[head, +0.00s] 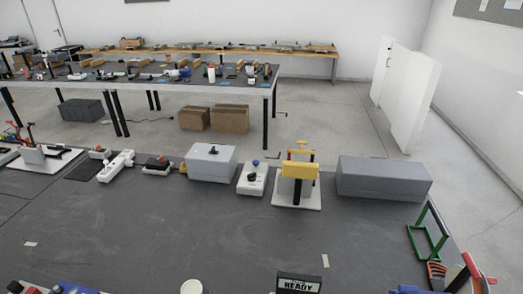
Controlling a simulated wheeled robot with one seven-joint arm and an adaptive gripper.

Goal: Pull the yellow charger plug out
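A yellow block (299,169) sits on an upright stand on a white base plate (284,199), near the back edge of the table. I cannot tell whether it is the charger plug. A smaller yellow piece (183,168) lies farther left, beside a grey box. A white power strip (116,166) lies at the back left; no yellow plug can be made out in it. My gripper is not in view.
The dark grey table (170,225) is mostly clear in the middle. Grey boxes (384,179) (211,163) stand along its back. A white switch unit (252,179) stands between them. A green frame (428,234) is at the right, and a READY sign (298,284) at the front.

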